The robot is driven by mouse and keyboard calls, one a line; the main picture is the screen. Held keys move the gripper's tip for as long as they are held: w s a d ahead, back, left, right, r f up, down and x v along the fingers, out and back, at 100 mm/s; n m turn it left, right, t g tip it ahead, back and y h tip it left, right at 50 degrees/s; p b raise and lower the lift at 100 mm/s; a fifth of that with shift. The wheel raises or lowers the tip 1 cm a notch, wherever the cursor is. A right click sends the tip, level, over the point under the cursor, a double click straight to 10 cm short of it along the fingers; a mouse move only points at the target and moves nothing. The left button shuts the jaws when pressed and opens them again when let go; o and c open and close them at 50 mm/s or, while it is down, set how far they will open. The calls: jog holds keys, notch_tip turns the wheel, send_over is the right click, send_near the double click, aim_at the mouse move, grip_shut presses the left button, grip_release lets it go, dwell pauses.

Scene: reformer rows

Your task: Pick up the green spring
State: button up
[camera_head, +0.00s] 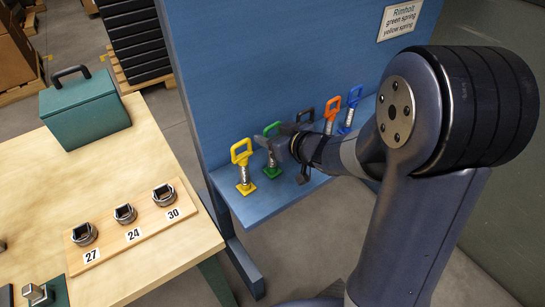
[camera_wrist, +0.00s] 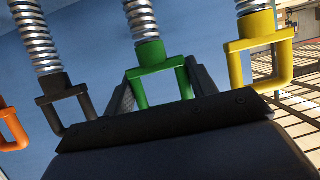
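The green spring (camera_head: 272,170) stands upright on the blue shelf, between the yellow spring (camera_head: 242,165) and the black one. In the head view my gripper hides part of it. In the wrist view its green handle (camera_wrist: 158,58) points toward my palm. My gripper (camera_wrist: 160,85) has one finger on each side of that handle, close to its legs. I cannot tell whether the fingers press on it or stand a little apart. In the head view my gripper (camera_head: 277,140) is level with the handle.
The black spring (camera_head: 305,122), orange spring (camera_head: 331,112) and blue spring (camera_head: 351,105) stand in the same row on the shelf (camera_head: 262,205). A blue panel (camera_head: 270,60) rises behind, with a sign (camera_head: 399,18). A wooden table (camera_head: 160,240) with a green case (camera_head: 84,110) is at left.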

jog(key=c, duration=0.9)
